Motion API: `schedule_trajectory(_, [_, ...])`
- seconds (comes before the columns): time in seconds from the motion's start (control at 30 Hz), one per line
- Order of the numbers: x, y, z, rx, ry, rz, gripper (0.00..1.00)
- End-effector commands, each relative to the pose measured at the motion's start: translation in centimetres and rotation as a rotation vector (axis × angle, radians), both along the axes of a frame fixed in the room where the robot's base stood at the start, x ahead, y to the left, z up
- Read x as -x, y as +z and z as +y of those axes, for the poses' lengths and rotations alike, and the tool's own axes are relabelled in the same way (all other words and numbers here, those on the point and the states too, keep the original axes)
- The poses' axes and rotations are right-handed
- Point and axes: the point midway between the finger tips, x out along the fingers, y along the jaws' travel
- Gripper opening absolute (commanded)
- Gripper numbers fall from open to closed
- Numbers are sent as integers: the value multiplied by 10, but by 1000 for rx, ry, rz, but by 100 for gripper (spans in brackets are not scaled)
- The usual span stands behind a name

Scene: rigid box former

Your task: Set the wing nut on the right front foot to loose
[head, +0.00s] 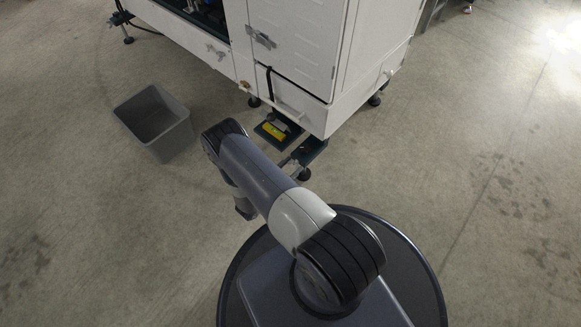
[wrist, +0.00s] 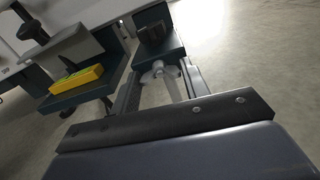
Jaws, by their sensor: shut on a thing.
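The right front foot's dark green bracket (head: 313,148) sticks out from the white machine's base in the head view, with a round black foot pad (head: 304,174) below it. In the wrist view the same bracket (wrist: 160,50) carries a dark block on top. A pale grey wing nut (wrist: 158,72) shows just under the bracket's near edge. My gripper (wrist: 161,88) reaches in with one finger on each side of the wing nut and is shut on it. The fingertips are partly hidden, and the nut's setting cannot be told.
A yellow level (wrist: 78,78) lies on another green bracket to the left, below a black knob (wrist: 33,31). The white machine (head: 300,45) stands above the feet. A grey bin (head: 155,122) stands on the floor at left. The floor at right is clear.

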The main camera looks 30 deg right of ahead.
Motion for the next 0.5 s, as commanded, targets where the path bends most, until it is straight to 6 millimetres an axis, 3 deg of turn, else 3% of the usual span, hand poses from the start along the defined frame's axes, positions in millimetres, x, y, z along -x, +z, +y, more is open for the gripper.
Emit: schedule_trajectory(0.5, [0,0,0,55,0,150,21])
